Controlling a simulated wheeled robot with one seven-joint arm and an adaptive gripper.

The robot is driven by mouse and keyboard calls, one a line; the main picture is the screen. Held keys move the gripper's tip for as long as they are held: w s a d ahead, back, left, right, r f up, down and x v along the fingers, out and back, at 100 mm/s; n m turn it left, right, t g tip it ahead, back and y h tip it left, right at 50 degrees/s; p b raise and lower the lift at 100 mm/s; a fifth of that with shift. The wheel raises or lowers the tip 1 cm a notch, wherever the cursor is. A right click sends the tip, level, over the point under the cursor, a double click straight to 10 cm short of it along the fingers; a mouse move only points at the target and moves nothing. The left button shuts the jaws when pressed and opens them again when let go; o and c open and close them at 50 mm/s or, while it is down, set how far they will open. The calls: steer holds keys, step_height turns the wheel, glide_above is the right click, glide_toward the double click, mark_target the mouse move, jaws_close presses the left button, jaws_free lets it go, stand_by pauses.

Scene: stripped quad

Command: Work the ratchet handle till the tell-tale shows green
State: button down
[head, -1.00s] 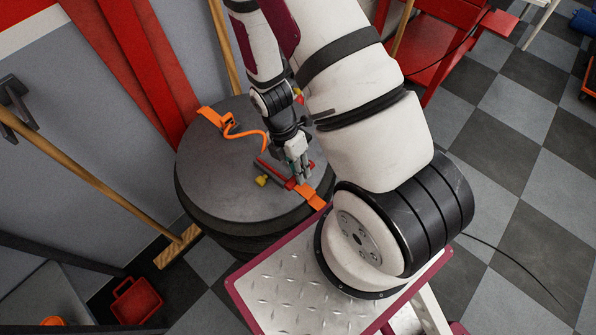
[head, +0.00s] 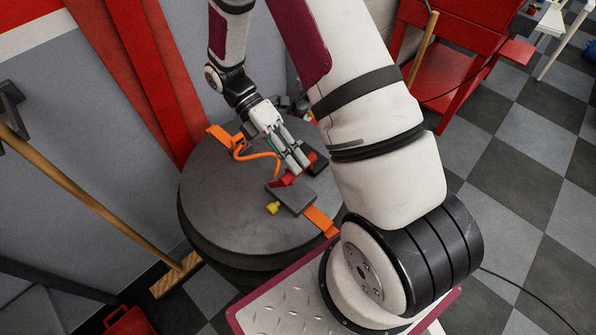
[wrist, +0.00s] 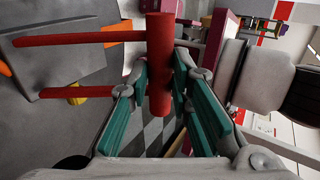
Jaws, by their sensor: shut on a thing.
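The ratchet has a grey body (head: 291,198) lying on top of a dark drum, with an orange strap (head: 320,221) running off its near side. Its red handle (head: 281,182) stands raised from the body. In the wrist view the handle is a red crossbar (wrist: 160,60) with two red arms reaching left to the grey body (wrist: 75,65). My gripper (head: 302,168) is shut on this crossbar, between its teal finger pads (wrist: 158,85). A small yellow part (head: 273,208) sits beside the body; I cannot tell whether it is the tell-tale. No green mark shows on the ratchet.
The drum top (head: 225,195) is mostly bare, with a loose orange strap end (head: 262,156) behind. A wooden-handled broom (head: 90,205) leans at left near the grey wall. A red cabinet (head: 440,75) stands at the back right. Checkered floor lies open at right.

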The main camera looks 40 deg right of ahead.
steer(key=shift+w+a+r+b, duration=0.1)
steer(key=shift+w+a+b, duration=0.1)
steer(key=shift+w, duration=0.55)
steer(key=shift+w+a+b, duration=0.15)
steer(key=shift+w, duration=0.6)
steer(key=c, duration=1.4)
jaws_free()
steer(key=shift+w, duration=0.15)
steer(key=shift+c, duration=0.2)
steer(key=shift+r, duration=0.15)
steer(key=v, duration=1.1)
steer(key=shift+w+r, duration=0.25)
